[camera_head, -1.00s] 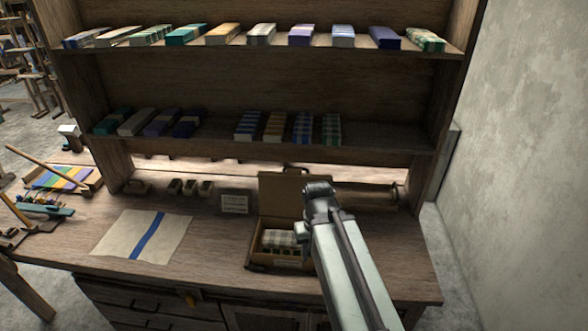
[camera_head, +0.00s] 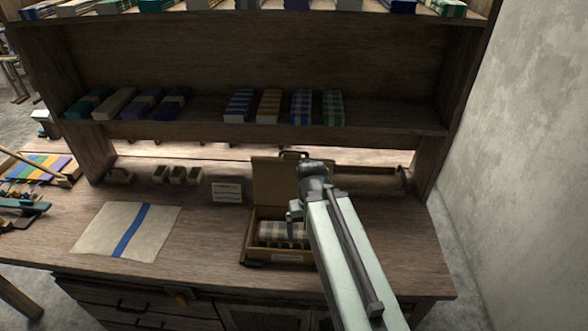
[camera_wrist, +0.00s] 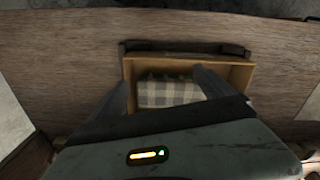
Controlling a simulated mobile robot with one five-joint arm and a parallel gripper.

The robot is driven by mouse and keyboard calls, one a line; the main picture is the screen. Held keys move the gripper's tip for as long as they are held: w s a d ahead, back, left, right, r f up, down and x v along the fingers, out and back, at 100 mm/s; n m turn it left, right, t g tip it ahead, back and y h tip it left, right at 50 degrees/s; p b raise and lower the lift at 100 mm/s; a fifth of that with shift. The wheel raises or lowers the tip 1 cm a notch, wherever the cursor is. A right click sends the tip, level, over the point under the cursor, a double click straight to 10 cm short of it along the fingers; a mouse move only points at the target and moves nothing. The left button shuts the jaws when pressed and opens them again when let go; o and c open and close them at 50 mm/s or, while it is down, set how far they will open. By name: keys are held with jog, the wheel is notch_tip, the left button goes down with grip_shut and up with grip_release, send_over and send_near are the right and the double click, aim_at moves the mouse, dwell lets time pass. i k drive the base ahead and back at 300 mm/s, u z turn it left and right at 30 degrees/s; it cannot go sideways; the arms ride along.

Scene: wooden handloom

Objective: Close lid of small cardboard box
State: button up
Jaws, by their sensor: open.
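The small cardboard box (camera_head: 285,257) stands on the wooden bench with its top open. Its lid (camera_head: 268,183) stands up at the back edge. Checked cloth (camera_head: 280,231) lies inside, and it also shows in the wrist view (camera_wrist: 170,94). My gripper (camera_head: 296,212) is in front of the lid and above the box's right part, partly hidden by my arm. In the wrist view my gripper (camera_wrist: 162,80) is open, its two fingers spread over the box (camera_wrist: 240,80) with nothing between them gripped. The lid cannot be made out there.
A shelf (camera_head: 240,132) with folded cloths rises behind the bench. A small sign (camera_head: 227,192) stands left of the lid, and a cloth with a blue stripe (camera_head: 105,232) lies further left. A shallow tray (camera_head: 365,180) is behind my arm. The bench right of my arm is clear.

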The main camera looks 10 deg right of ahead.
aim_at(274, 183)
jog(key=z, duration=0.45)
jog(key=k, duration=1)
jog(key=u, duration=1.4)
jog(key=i, duration=1.05)
jog(key=z, duration=0.15)
